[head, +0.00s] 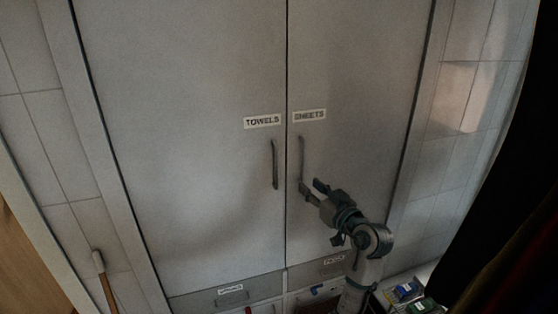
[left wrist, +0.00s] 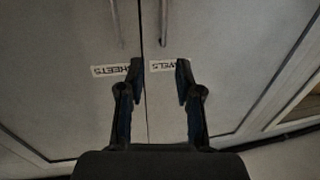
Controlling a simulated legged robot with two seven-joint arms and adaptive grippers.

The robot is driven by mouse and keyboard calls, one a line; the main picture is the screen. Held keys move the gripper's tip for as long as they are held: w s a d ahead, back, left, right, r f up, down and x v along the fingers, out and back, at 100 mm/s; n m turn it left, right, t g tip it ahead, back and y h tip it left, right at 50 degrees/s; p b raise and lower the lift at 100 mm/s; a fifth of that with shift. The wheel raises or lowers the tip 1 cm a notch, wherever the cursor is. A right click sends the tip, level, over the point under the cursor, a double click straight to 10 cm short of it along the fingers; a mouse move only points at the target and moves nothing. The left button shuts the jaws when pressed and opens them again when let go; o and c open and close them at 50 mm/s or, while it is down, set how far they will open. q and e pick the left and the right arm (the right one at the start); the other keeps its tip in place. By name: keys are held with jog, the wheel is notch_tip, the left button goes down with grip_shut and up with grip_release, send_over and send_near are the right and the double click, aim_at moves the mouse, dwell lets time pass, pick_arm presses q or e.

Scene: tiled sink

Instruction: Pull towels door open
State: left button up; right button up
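The tall grey towels door (head: 190,150) is closed, with a TOWELS label (head: 262,121) and a dark vertical handle (head: 275,165) near its right edge. In the left wrist view, which is turned over, the towels handle (left wrist: 165,22) is right of the seam. My left gripper (head: 312,187) is open and empty in front of the sheets door, right of the towels handle and apart from it. Its two spread fingers also show in the left wrist view (left wrist: 160,70). My right gripper is not in view.
The closed sheets door (head: 355,90) adjoins on the right, with its handle (head: 301,158) close to my left fingers. Labelled drawers (head: 230,291) lie below. A broom-like stick (head: 104,280) leans at the lower left. Small boxes (head: 408,291) sit at the lower right.

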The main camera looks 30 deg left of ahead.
pick_arm(q)
jog(key=p, duration=0.4)
send_near(279, 160)
jog(key=a+r, duration=0.1)
jog(key=a, duration=0.3)
jog(key=w+a+r, duration=0.1)
jog(key=a, duration=0.1)
jog(key=shift+w+a+r, duration=0.1)
jog(key=shift+a+r, duration=0.05)
jog(key=shift+r, duration=0.15)
jog(key=shift+w+a+f, duration=0.15)
jog(key=shift+a, duration=0.6)
jog(key=shift+d, duration=0.15)
grip_shut()
